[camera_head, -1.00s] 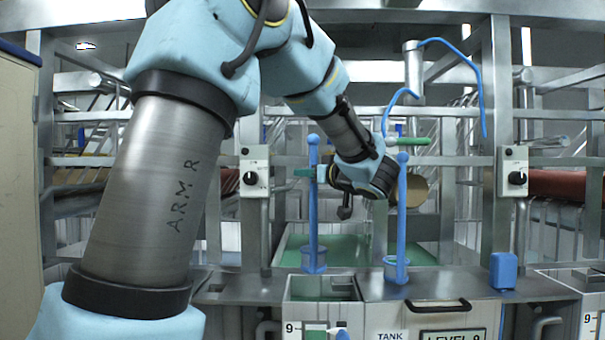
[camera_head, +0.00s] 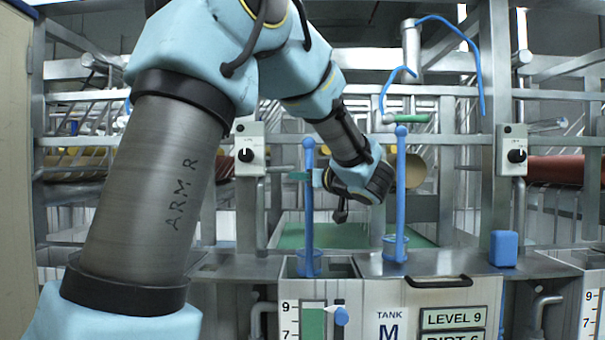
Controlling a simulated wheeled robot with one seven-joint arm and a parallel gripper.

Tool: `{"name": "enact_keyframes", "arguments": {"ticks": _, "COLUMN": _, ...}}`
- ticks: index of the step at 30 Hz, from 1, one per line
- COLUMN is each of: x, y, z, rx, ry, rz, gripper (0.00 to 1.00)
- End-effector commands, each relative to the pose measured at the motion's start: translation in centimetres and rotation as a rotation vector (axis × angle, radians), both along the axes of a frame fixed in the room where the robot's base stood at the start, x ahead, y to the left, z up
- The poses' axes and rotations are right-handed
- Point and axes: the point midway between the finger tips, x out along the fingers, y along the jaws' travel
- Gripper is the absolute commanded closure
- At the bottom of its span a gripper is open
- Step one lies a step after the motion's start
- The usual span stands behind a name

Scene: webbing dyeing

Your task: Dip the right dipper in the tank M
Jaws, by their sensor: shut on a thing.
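Two blue dippers with long upright handles show in the head view. The left one (camera_head: 309,215) stands upright with its cup at the opening of tank M (camera_head: 387,330); I cannot tell whether the cup touches liquid.
A blue block (camera_head: 503,248) sits on the ledge at right. Grey control boxes with knobs (camera_head: 250,150) and (camera_head: 513,150) flank the opening. Metal rails and a blue hose (camera_head: 478,70) are behind. A level gauge (camera_head: 313,322) is on the tank front.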

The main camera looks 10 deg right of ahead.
Motion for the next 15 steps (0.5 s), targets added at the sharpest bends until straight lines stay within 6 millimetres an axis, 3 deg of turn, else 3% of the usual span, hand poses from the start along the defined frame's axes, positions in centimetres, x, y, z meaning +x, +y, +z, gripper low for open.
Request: {"name": "enact_keyframes", "arguments": {"ticks": 15, "x": 0.0, "y": 0.0, "z": -5.2, "rx": 0.000, "ry": -0.001, "rz": 0.001, "gripper": 1.00}}
